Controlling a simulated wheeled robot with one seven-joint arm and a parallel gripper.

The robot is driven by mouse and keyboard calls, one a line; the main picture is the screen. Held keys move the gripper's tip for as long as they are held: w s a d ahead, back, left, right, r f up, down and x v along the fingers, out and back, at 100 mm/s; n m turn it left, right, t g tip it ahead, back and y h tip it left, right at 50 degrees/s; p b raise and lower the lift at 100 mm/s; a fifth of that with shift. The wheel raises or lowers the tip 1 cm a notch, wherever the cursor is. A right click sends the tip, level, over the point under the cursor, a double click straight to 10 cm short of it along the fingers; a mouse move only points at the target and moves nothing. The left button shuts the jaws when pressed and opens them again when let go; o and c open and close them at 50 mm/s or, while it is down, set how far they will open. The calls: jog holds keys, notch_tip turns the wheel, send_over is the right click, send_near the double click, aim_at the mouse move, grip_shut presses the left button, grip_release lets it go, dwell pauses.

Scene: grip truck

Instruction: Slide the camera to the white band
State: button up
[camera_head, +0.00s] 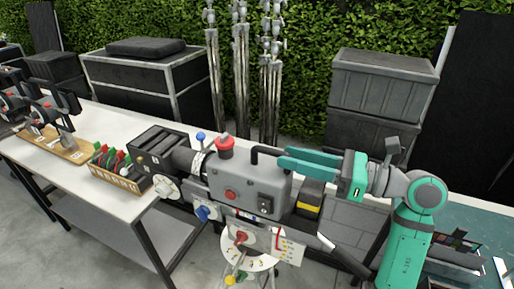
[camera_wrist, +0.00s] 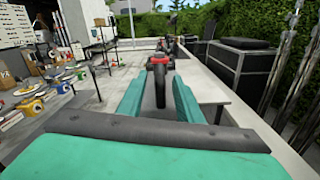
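The grey box-shaped camera (camera_head: 248,190) stands at the middle of the head view, with a red knob on top, a black handle (camera_head: 268,153) and a dark lens pointing left. A dark rail runs below it toward the lower right, with a short white band (camera_head: 326,242) across it. My teal gripper (camera_head: 283,159) is open just right of the handle, fingers pointing left. In the wrist view my gripper (camera_wrist: 158,92) shows its fingers apart, with the dark handle (camera_wrist: 160,85) seen between them. I cannot tell whether they touch it. The rail behind the camera is hidden.
A white table (camera_head: 115,195) at left bears a wooden tray of coloured items (camera_head: 118,170) and a black box. Light stands (camera_head: 240,75), a black case (camera_head: 145,80) and grey crates (camera_head: 380,85) stand behind. A white dial plate (camera_head: 245,262) hangs below the camera.

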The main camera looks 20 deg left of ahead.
aim_at(255, 149)
jog(key=a, duration=0.9)
jog(key=shift+w+a, duration=0.1)
jog(key=shift+a, duration=0.25)
jog(key=shift+c, duration=0.3)
grip_shut()
